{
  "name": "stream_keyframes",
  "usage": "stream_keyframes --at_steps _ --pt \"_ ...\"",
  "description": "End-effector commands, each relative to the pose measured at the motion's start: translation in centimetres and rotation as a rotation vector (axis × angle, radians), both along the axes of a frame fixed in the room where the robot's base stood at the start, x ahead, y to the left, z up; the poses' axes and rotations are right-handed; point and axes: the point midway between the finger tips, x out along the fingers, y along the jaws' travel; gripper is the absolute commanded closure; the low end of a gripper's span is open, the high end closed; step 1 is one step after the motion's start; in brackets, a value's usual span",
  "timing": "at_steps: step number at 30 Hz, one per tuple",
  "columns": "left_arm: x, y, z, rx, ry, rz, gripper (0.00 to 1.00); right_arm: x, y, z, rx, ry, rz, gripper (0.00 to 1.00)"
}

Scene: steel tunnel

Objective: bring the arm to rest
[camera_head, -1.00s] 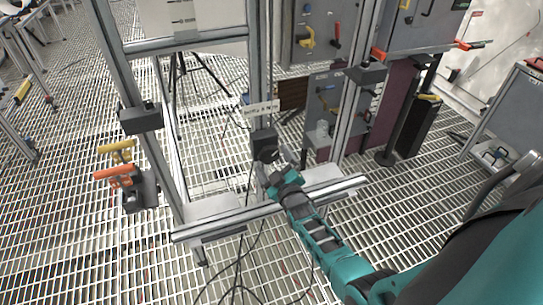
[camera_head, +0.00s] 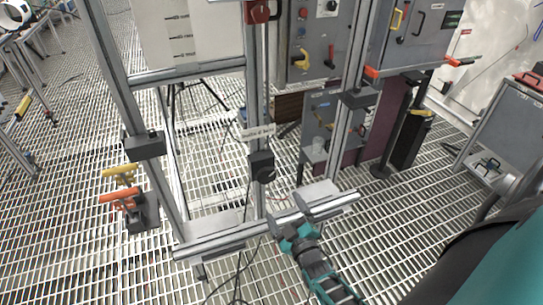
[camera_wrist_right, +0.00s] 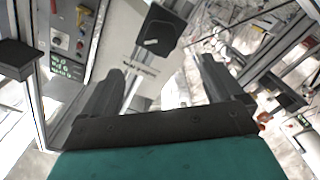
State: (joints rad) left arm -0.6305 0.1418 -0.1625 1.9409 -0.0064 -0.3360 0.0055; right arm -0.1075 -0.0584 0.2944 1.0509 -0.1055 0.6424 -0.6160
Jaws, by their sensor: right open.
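My right gripper (camera_head: 288,212) reaches in from the lower right in the head view, its teal wrist below the fingers. It is open, and I see nothing between its fingers. It sits in front of the lower crossbar of the metal frame. In the right wrist view the two dark fingers (camera_wrist_right: 160,85) stand wide apart, with a black box (camera_wrist_right: 161,31) on a post beyond them. That black box also shows in the head view (camera_head: 262,166), above and left of the gripper. My left gripper is not in view.
An aluminium frame with a lower crossbar (camera_head: 210,241) stands close to the gripper. Orange and yellow handles (camera_head: 121,196) are at left. Grey panels with handles (camera_head: 318,45) stand behind. A dark cable hangs below the black box. Open grating floor (camera_head: 75,235) lies left.

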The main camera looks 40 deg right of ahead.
Motion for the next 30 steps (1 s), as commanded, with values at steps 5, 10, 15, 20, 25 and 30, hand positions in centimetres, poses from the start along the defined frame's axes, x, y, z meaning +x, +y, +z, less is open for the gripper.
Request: stream_keyframes --at_steps 5,10,15,20,25,30 --pt "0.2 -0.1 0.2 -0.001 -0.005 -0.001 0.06 0.0 0.0 0.0 0.000 0.000 0.000 0.06" --pt "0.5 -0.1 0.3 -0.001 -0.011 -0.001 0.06 -0.3 0.2 0.1 0.025 0.024 0.020 0.06" --pt "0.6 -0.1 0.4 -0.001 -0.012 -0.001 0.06 -2.0 2.1 0.5 0.155 0.137 0.096 0.06" --pt "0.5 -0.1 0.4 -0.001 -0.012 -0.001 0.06 -5.3 6.6 1.3 0.349 0.303 0.169 0.06" --pt "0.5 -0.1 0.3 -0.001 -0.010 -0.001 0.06 -9.3 11.4 2.4 0.530 0.467 0.206 0.06" --pt "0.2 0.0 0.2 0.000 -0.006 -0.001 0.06 -11.8 13.9 3.2 0.627 0.558 0.213 0.06"
